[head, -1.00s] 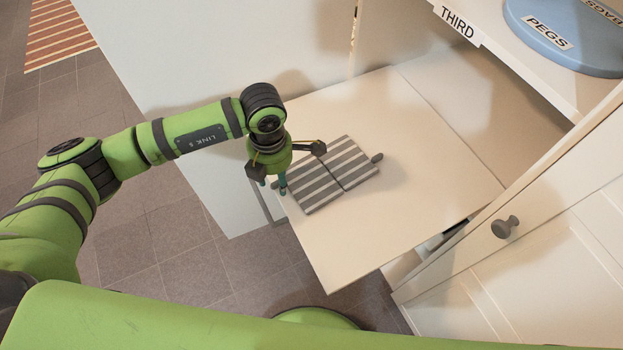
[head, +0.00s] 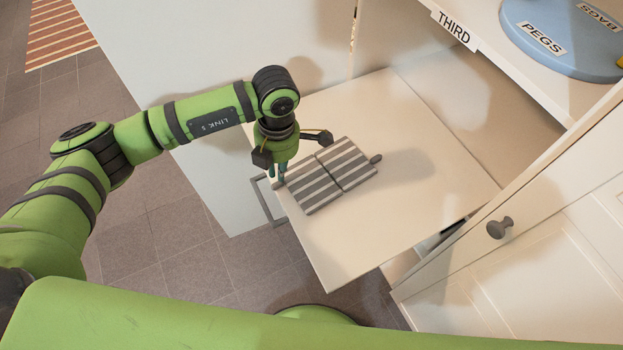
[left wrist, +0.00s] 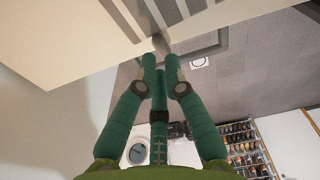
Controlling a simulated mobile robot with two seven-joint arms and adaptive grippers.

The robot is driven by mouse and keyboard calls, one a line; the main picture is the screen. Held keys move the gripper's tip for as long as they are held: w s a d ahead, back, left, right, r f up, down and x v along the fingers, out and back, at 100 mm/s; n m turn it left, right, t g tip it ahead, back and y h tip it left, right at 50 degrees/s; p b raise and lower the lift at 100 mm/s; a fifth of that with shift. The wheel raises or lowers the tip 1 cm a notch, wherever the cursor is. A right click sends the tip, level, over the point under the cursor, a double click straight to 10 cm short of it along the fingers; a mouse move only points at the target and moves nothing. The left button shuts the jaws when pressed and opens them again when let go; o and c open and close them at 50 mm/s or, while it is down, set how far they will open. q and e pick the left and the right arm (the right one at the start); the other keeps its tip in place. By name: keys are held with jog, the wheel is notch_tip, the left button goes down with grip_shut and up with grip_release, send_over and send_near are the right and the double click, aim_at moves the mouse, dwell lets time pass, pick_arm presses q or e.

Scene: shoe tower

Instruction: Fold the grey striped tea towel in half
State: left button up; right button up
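The grey striped tea towel (head: 342,166) lies flat on the pale board in the head view, in two striped panels with a dark seam between them. A grey tab (head: 376,158) sticks out at its far right end. My left gripper (head: 277,173) points down at the towel's left end, by the board's edge. In the left wrist view the green fingertips (left wrist: 160,63) are close together at a grey tab (left wrist: 160,43) by the striped cloth (left wrist: 155,12). I cannot tell whether they grip it. My right gripper is out of view.
The pale board (head: 400,220) has bare room right of and in front of the towel. A grey handle (head: 263,203) sits at its left edge. A white door with a knob (head: 499,228) stands at right, below a shelf with a blue disc (head: 560,38).

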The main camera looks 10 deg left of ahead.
pick_arm(q)
jog(key=shift+r, duration=0.15)
grip_shut()
jog(key=shift+w+d+r+p, duration=0.1)
jog(key=shift+r+p, duration=0.15)
jog(key=shift+r, duration=0.25)
jog(key=shift+w+d+r+p, duration=0.1)
jog(key=shift+r+p, duration=0.1)
jog(key=shift+r, duration=0.3)
jog(key=shift+w+d+r+g+y+p, duration=0.1)
jog(key=shift+r+g+y+p, duration=0.1)
jog(key=shift+r, duration=0.3)
jog(key=shift+w+d+r+g+y+p, duration=0.1)
jog(key=shift+r+g+y+p, duration=0.1)
jog(key=shift+r, duration=0.3)
jog(key=shift+r, duration=0.15)
jog(key=shift+w+d+r+y+p, duration=0.1)
jog(key=shift+r+y+p, duration=0.1)
jog(key=shift+r, duration=0.25)
jog(key=shift+d+r+y+p, duration=0.1)
jog(key=shift+r+p, duration=0.05)
jog(key=shift+r, duration=0.25)
jog(key=shift+r, duration=0.1)
